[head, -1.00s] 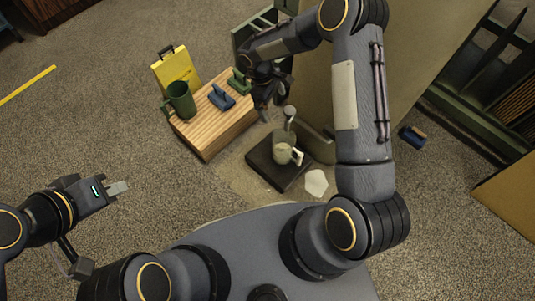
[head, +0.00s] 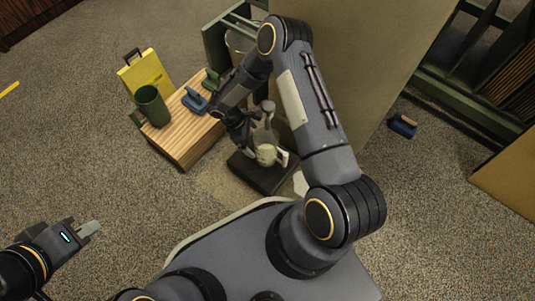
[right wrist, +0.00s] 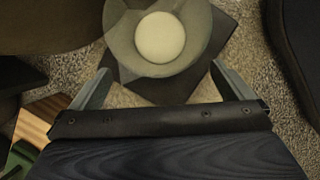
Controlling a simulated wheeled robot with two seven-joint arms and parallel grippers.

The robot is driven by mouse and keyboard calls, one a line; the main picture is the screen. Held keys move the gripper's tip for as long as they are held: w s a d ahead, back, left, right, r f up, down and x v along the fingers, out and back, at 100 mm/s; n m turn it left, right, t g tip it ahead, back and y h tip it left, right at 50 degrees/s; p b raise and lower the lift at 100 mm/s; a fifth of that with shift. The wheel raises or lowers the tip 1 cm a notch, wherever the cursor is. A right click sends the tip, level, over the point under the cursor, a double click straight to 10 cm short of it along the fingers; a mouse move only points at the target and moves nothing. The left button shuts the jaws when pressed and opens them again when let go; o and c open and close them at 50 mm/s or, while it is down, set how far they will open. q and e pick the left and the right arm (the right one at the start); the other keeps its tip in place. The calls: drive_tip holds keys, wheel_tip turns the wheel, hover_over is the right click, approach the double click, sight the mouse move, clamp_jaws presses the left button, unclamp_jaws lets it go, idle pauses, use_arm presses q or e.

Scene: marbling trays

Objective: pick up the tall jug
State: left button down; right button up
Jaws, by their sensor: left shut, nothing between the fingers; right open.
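A pale grey-green jug (head: 262,138) with a light round top or content and a whitish handle stands on a dark square slab (head: 247,171). In the right wrist view the jug (right wrist: 118,22) is seen from above, with a pale disc inside its rim. My right gripper (head: 244,134) is open beside the jug, on its left in the head view. Its fingers (right wrist: 160,72) point toward the jug in the wrist view; contact cannot be told. My left gripper (head: 90,229) is shut and empty, far off at lower left.
A wooden block (head: 181,139) left of the slab bears a green handled vessel (head: 152,106) and blue (head: 194,101) and green (head: 211,79) pieces. A yellow board (head: 147,73) stands behind. A large tan panel (head: 365,65) rises behind my right arm.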

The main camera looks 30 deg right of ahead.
sight(272, 152)
drive_tip(key=s+d, duration=0.1)
drive_tip(key=d+b, duration=0.1)
drive_tip(key=s+d+f+b, duration=0.1)
drive_tip(key=d, duration=0.1)
drive_tip(key=shift+s+f, duration=0.1)
drive_tip(key=shift+s, duration=0.25)
drive_tip(key=shift+c, duration=0.3)
drive_tip(key=c, duration=1.6)
